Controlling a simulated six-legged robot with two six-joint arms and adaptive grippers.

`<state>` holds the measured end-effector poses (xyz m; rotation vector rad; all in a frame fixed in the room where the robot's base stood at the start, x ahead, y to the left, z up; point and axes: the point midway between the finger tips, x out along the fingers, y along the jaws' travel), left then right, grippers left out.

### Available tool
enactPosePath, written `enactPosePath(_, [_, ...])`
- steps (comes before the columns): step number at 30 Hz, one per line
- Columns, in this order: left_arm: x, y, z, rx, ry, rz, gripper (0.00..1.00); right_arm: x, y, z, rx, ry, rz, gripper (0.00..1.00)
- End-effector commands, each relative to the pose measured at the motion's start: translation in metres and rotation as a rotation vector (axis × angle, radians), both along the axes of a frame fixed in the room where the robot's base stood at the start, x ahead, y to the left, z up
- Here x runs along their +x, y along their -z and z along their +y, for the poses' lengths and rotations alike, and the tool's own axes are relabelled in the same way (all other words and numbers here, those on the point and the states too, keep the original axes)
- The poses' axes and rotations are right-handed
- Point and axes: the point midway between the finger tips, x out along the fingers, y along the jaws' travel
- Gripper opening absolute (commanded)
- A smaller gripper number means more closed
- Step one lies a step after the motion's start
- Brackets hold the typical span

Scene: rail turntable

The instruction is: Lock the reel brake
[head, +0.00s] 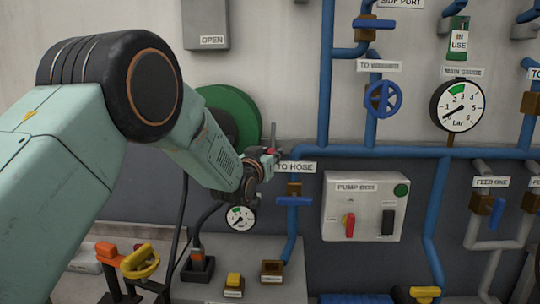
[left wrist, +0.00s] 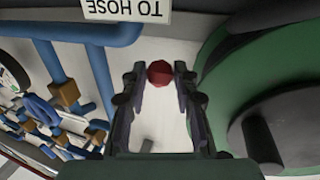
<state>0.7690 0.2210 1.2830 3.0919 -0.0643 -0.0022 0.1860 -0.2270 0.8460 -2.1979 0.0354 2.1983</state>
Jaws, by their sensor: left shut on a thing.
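The green hose reel (head: 232,108) is on the wall, partly hidden behind my left arm; its green rim and dark hub also show in the left wrist view (left wrist: 222,88). A small red knob (left wrist: 159,73) sits between the fingertips of my left gripper (head: 268,160), beside the reel. My left gripper is shut on this knob. In the head view the red of the knob (head: 271,151) just shows at the fingertips, below a thin grey upright piece. The knob's mount is hidden. My right gripper is not in view.
Blue pipes (head: 325,85) and the "TO HOSE" sign (head: 296,167) are close to the right of my gripper. A small gauge (head: 240,218) is below it. The pump box (head: 362,206) stands further right. A bench (head: 262,250) with several small fittings lies below.

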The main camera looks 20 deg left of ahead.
Motion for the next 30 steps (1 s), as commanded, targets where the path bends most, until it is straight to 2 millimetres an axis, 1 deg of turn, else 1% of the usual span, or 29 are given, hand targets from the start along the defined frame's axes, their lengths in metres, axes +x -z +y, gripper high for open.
enactPosePath(1, [0.000, 0.000, 0.000, 0.000, 0.000, 0.000, 0.12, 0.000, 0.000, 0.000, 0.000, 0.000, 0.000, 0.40])
enactPosePath(5, [0.000, 0.000, 0.000, 0.000, 0.000, 0.000, 0.01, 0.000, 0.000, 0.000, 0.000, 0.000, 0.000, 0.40])
enactPosePath(6, [0.000, 0.000, 0.000, 0.000, 0.000, 0.000, 0.00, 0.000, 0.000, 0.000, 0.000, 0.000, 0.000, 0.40])
enactPosePath(20, [0.000, -0.001, 0.000, -0.002, 0.000, 0.004, 0.00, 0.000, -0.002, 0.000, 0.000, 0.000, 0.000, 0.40])
enactPosePath(23, [-0.001, -0.005, 0.000, -0.005, 0.000, 0.019, 0.00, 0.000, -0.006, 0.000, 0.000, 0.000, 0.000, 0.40])
enactPosePath(30, [-0.007, -0.020, -0.001, -0.025, -0.001, 0.109, 0.00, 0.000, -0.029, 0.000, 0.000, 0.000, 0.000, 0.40])
